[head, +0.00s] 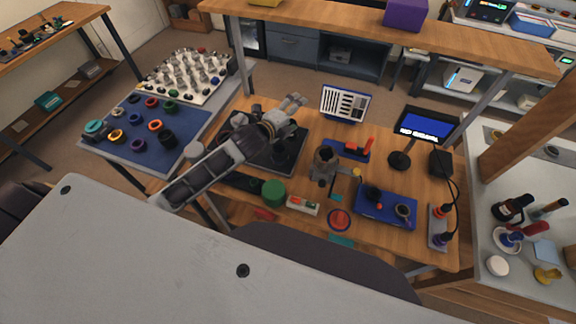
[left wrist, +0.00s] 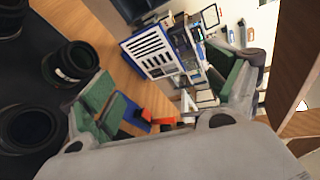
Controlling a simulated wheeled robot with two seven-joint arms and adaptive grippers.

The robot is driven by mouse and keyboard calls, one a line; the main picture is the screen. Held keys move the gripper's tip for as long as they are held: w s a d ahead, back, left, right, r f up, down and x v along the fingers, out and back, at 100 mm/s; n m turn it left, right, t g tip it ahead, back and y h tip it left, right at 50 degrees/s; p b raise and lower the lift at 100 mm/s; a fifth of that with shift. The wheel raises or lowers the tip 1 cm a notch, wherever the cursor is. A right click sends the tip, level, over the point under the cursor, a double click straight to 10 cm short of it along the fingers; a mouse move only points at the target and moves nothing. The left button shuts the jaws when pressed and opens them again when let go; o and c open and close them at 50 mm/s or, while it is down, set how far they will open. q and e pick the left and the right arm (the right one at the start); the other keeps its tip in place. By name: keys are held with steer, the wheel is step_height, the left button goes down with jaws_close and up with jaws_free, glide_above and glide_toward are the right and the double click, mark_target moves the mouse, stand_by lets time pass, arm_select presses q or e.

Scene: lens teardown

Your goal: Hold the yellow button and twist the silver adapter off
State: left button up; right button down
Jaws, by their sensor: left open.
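My left gripper (head: 290,111) is open and empty above the back of the wooden bench, beyond the black mat; its spread green-padded fingers show in the left wrist view (left wrist: 168,92). A grey holder (head: 326,160) with a dark round top stands mid-bench, right of and nearer than the gripper. A small yellow round piece (head: 357,172) sits just right of it; I cannot tell whether it is the yellow button. I cannot make out the silver adapter for certain. Black lens-like cylinders (left wrist: 70,63) stand close to the gripper in the left wrist view. My right gripper is not in view.
A black mat (head: 290,158) lies under my left arm. A blue tray (head: 384,222) holds small parts at right. A striped white chart (head: 345,103) and a blue-screen monitor (head: 426,124) stand at the back. A green cylinder (head: 273,192) is near the front.

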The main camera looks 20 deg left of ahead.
arm_select(q)
steer(key=s+m+t+h, duration=0.1)
steer(key=m, duration=0.3)
steer(key=m+g+h, duration=0.4)
steer(key=m+h, duration=0.5)
steer(key=m, duration=1)
glide_toward(315, 158)
steer(key=d, duration=0.1)
steer(key=shift+w, duration=0.1)
steer(key=shift+w+d, duration=0.15)
steer(key=shift+d, duration=0.05)
steer(key=shift+x, duration=5.8)
steer(key=shift+w+r, duration=0.1)
steer(key=shift+r, duration=0.05)
steer(key=c, duration=1.2)
